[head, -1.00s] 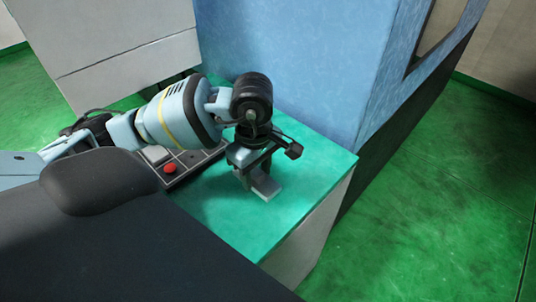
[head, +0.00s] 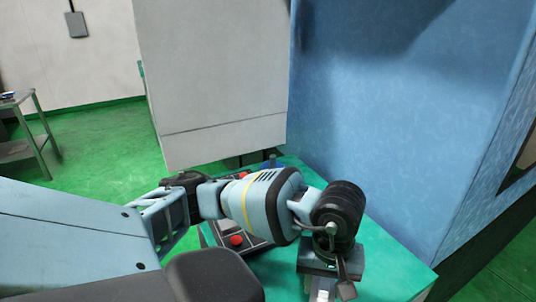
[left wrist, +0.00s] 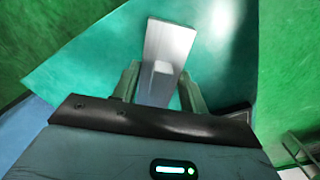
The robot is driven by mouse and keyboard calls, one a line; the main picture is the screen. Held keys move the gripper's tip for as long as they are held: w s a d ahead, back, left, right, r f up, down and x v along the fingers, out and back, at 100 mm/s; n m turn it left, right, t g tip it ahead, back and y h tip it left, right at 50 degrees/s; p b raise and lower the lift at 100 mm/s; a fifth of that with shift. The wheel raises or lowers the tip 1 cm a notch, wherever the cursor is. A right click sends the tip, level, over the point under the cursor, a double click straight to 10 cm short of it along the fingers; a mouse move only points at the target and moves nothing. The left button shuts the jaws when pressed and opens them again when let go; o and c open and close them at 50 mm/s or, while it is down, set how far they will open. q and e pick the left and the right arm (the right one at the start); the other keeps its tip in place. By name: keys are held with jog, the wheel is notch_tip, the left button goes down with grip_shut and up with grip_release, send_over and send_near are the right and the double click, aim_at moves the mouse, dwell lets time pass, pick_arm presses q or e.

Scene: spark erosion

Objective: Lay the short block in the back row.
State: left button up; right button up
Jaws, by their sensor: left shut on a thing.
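My left gripper (left wrist: 159,88) is shut on a light grey metal block (left wrist: 172,38), whose long end sticks out beyond the fingers over the green table top. A small brighter square face shows on the block between the fingers. In the head view the left gripper (head: 321,282) points down at the bottom edge, with a bit of the block (head: 321,295) showing under it. A dark tray (head: 262,246) with a red round piece (head: 236,240) lies left of the gripper, largely hidden behind my left arm. Its rows cannot be made out. My right gripper is not in view.
The green table top (head: 395,262) is bare right of the gripper. A large blue machine wall (head: 390,110) rises behind it, and a grey cabinet (head: 215,80) stands behind the tray. A trolley (head: 30,130) stands far left.

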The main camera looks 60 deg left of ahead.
aim_at(331, 297)
pick_arm(q)
jog(key=m, duration=0.1)
jog(key=d+m, duration=0.1)
jog(key=m, duration=0.1)
jog(key=d+m, duration=0.1)
jog(key=m, duration=0.1)
jog(key=shift+s+r, duration=0.2)
jog(key=shift+s, duration=0.1)
jog(key=m, duration=0.2)
jog(key=d+m, duration=0.1)
jog(key=shift+s+r+m, duration=0.1)
jog(key=shift+s+m, duration=0.15)
jog(key=shift+m, duration=0.05)
jog(key=shift+a, duration=0.1)
